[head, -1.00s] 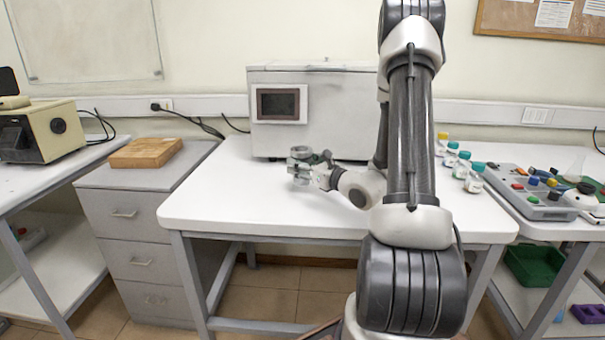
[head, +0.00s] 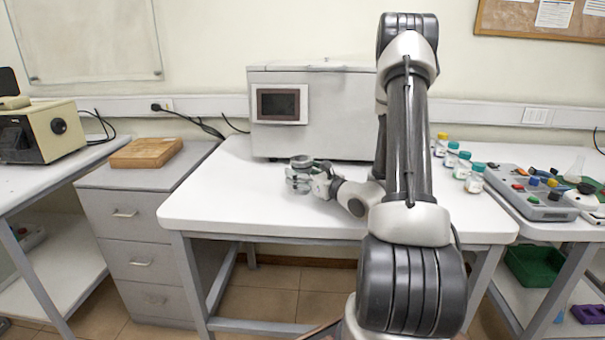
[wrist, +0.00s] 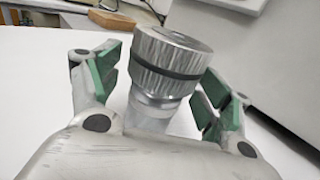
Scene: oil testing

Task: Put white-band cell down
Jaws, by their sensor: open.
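A metal cell (head: 298,176) with a broad ribbed cap stands on the white table in front of the grey boxy machine. In the wrist view the cell (wrist: 166,62) shows a dark ring below its ribbed cap and a narrower shiny body; I cannot make out a white band. My gripper (wrist: 162,88) is open, its green-padded fingers on either side of the cell with gaps showing between pads and metal. In the head view my gripper (head: 318,181) is at table height, just right of the cell. The lowest part of the cell is partly hidden by the gripper.
The machine (head: 322,108) with a dark screen stands behind the cell. The white table (head: 225,205) is clear left and front.

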